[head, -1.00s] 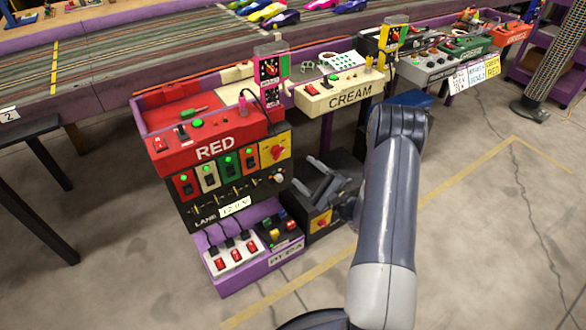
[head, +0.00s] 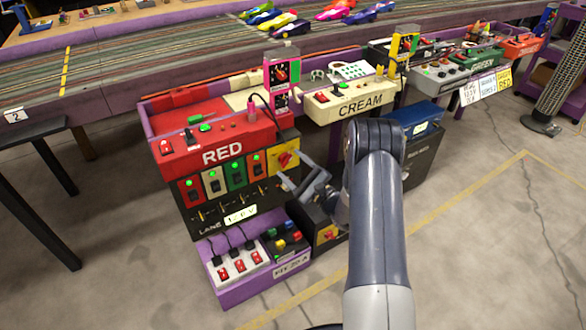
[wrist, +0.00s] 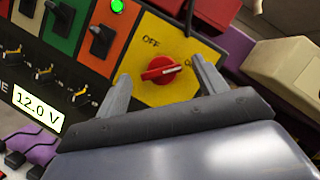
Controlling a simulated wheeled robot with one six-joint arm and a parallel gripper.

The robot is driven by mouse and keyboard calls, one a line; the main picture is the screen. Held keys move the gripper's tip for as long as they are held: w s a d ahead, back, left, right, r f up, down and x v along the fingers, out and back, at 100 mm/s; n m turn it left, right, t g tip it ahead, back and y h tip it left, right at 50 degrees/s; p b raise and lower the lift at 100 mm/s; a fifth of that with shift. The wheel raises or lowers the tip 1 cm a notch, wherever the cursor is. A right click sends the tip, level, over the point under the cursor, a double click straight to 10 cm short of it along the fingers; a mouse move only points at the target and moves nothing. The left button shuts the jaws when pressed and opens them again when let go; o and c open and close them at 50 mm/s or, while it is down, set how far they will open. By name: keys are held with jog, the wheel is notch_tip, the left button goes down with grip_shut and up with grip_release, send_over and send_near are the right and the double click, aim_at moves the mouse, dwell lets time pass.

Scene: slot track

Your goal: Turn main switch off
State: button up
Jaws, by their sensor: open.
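The main switch is a red rotary knob on a yellow plate at the right of the RED station's front panel, in the head view (head: 286,159) and the wrist view (wrist: 160,70). "OFF" is printed at its upper left. The knob's handle lies nearly level, its pale mark pointing right toward a partly hidden label that starts with "O". My gripper (head: 293,168) is open and empty in front of the plate. In the wrist view its fingers (wrist: 160,72) stand on either side of the knob; whether they touch it cannot be told.
Left of the plate is a row of rocker switches (head: 235,171) with green lights above. A display (wrist: 38,110) reads 12.0 V. A purple tray (head: 235,294) with red switches sits below. The CREAM box (head: 352,101) is at the right. A similar red knob (head: 328,234) sits lower down.

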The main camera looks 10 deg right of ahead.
jog(key=shift+a, duration=0.1)
jog(key=shift+c, duration=0.5)
jog(key=c, duration=0.9)
jog(key=shift+r+n, duration=0.1)
jog(key=shift+n, duration=0.3)
jog(key=n+g, duration=0.1)
jog(key=n, duration=0.1)
jog(key=n+g, duration=0.1)
jog(key=n, duration=0.1)
jog(key=shift+w+r+y+p, duration=0.1)
jog(key=shift+r+y+p, duration=0.05)
jog(key=shift+y+p, duration=0.2)
jog(key=n+g+p, duration=0.1)
jog(key=n, duration=0.1)
jog(key=n+g+p, duration=0.1)
jog(key=n, duration=0.2)
jog(key=shift+r, duration=0.2)
jog(key=n+h+p, duration=0.2)
jog(key=n, duration=0.1)
jog(key=shift+r+n+g, duration=0.1)
jog(key=shift+n+g, duration=0.3)
jog(key=n+h+p, duration=0.1)
jog(key=n+h, duration=0.1)
jog(key=n, duration=0.1)
jog(key=shift+n+g, duration=0.3)
